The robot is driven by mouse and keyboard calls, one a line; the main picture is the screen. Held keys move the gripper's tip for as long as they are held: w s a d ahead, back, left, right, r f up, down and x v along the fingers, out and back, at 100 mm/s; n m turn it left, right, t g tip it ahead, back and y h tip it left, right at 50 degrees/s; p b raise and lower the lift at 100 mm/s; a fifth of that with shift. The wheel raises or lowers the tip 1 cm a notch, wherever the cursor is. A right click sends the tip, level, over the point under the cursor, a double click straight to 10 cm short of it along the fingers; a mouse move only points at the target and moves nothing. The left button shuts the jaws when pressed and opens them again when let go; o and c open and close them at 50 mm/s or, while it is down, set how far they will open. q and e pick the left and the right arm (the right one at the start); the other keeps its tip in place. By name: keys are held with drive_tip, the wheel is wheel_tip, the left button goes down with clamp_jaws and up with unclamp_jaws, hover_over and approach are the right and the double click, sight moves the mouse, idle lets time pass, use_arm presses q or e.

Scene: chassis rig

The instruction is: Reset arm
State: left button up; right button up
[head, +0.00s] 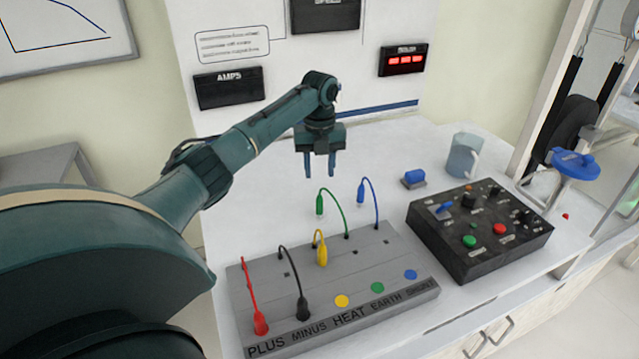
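My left arm reaches in from the left across the white bench. My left gripper (321,172) points down above the back of the bench, its two fingers apart with nothing visible between them. It is behind the grey terminal block and clear of the cables. My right gripper is not in view.
The grey terminal block (262,290) carries red (252,297), black (296,281), yellow (321,249), green (334,206) and blue (374,198) cables. A black control box (470,262) stands to its right. A mug (463,156) and a small blue-topped part (414,177) sit behind. A display panel (235,60) rises at the back.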

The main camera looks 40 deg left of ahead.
use_arm(q)
drive_tip(key=shift+r, duration=0.8)
